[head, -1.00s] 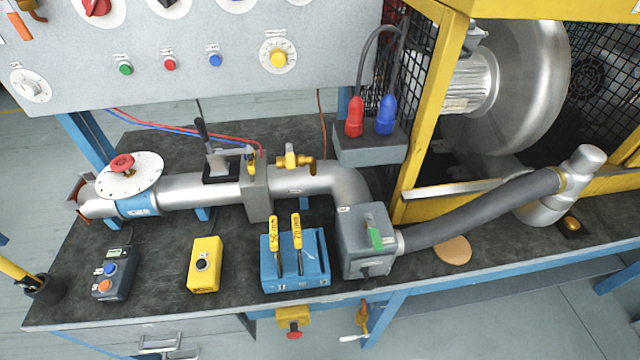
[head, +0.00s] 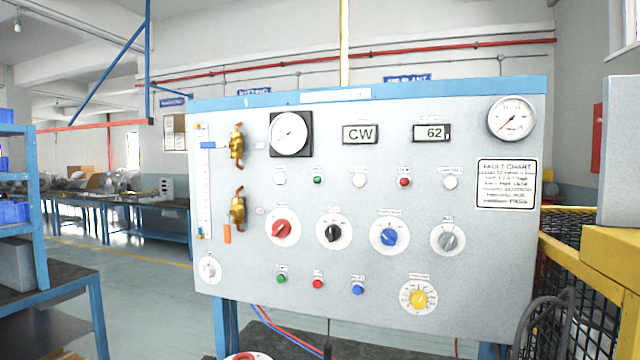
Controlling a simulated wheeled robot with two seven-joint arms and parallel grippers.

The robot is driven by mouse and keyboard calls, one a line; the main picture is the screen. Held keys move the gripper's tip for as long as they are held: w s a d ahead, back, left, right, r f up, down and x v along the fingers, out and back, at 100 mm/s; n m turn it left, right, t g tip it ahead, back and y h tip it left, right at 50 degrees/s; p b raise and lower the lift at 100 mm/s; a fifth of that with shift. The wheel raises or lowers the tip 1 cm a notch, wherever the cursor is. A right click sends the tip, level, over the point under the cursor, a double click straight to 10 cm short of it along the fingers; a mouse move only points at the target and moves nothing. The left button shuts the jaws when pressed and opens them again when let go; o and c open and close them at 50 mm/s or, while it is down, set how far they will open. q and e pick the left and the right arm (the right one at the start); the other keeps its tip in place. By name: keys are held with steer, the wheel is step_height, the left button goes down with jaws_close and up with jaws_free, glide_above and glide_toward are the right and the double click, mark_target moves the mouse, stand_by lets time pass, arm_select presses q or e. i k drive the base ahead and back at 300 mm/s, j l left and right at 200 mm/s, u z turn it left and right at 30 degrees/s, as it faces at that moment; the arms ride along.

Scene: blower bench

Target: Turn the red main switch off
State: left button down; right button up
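The red main switch (head: 282,228) is a red rotary knob on a round white dial plate. It sits at the left of the middle row of knobs on the grey control panel (head: 330,255). Its knob lies tilted, and its small label is too blurred to read. To its right are a black knob (head: 333,232), a blue knob (head: 389,237) and a grey knob (head: 448,240). Neither of my grippers shows in the head view, and nothing touches the switch.
A yellow knob (head: 418,298) and green, red and blue buttons sit lower on the panel. Brass valves (head: 237,145) stick out at the panel's left. A yellow cage (head: 590,265) stands close at the right.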

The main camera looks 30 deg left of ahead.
mark_target(281, 228)
steer(key=u, duration=1.25)
